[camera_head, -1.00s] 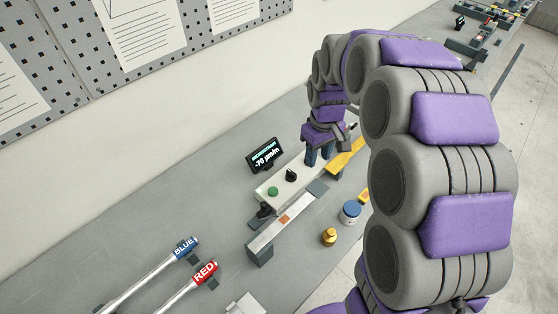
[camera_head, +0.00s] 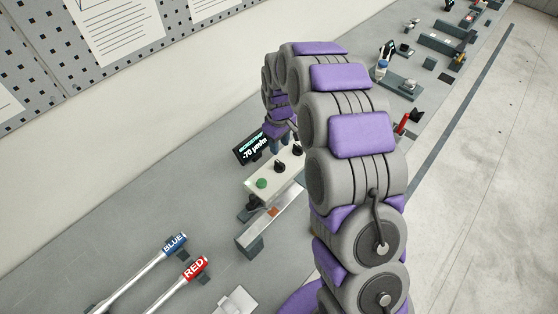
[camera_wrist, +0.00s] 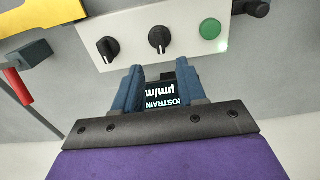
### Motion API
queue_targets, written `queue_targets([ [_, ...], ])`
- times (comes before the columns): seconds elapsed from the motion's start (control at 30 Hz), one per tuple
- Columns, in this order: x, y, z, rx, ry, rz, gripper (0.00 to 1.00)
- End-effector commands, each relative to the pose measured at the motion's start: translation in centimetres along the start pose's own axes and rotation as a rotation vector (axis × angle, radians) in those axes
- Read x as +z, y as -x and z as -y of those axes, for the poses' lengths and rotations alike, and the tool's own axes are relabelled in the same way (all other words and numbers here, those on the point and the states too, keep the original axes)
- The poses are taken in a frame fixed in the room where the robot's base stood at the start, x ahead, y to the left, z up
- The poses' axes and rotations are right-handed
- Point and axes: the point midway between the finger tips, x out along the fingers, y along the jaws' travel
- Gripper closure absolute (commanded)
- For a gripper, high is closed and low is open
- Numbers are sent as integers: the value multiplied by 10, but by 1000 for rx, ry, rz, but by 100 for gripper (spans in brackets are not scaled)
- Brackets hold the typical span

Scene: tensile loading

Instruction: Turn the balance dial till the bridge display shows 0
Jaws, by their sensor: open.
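The bridge display (camera_head: 250,147) is a small black screen on the bench that appears to read -70 µm/m in the head view. Part of it shows upside down between my fingers in the wrist view (camera_wrist: 162,99). A pale control box (camera_head: 266,193) carries two black pointer knobs, one in the middle (camera_wrist: 159,39) and one at the end (camera_wrist: 108,47), and a green button or lamp (camera_wrist: 210,29). I cannot tell which knob is the balance dial. My gripper (camera_wrist: 158,72) is open and empty. Its fingertips are near the box's edge, apart from both knobs.
A metal beam (camera_head: 272,217) lies alongside the box. Rods labelled BLUE (camera_head: 174,243) and RED (camera_head: 194,268) lie at the front left. A pegboard wall (camera_head: 70,50) stands behind the bench. A yellow part (camera_wrist: 22,28) and a red handle (camera_wrist: 18,86) show in the wrist view.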

Motion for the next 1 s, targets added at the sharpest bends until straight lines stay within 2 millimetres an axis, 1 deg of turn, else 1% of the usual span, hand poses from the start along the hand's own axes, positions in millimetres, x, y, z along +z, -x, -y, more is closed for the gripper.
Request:
queue_targets([
  [0.03,1,-13,1,-2,0,3,60],
  [0.2,1,-45,1,-2,0,3,60],
  [0.3,1,-64,0,-1,0,2,60],
  [0.43,1,-81,0,-1,0,2,60],
  [0.63,0,-94,0,2,0,-2,60],
  [0.93,0,-96,0,2,0,-3,60],
  [1.0,0,-96,0,1,0,-2,65],
])
